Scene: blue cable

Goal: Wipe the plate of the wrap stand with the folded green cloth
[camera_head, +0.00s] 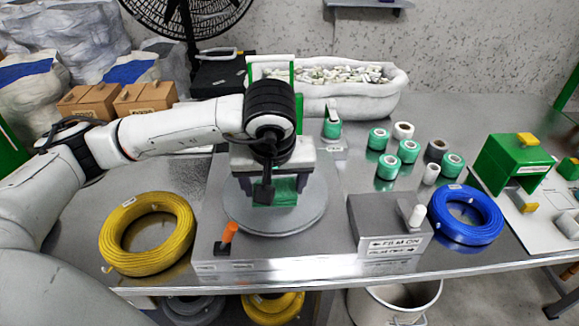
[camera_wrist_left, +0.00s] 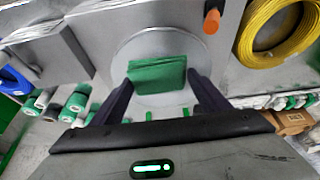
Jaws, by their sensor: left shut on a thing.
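My left gripper (camera_head: 262,192) reaches over the round grey plate (camera_head: 305,210) of the wrap stand (camera_head: 208,225). It is shut on the folded green cloth (camera_head: 286,190), which is partly hidden by the gripper in the head view. In the left wrist view the cloth (camera_wrist_left: 157,77) sits between the two dark fingers, over the plate (camera_wrist_left: 125,57). I cannot tell for sure whether the cloth touches the plate. My right gripper is not in view.
A yellow cable coil (camera_head: 181,238) lies left of the stand and a blue coil (camera_head: 480,218) lies right. An orange-topped peg (camera_head: 228,235) and a grey film block (camera_head: 390,222) flank the plate's front. Several green rolls (camera_head: 408,151) stand at the right; a white bin (camera_head: 360,102) is behind.

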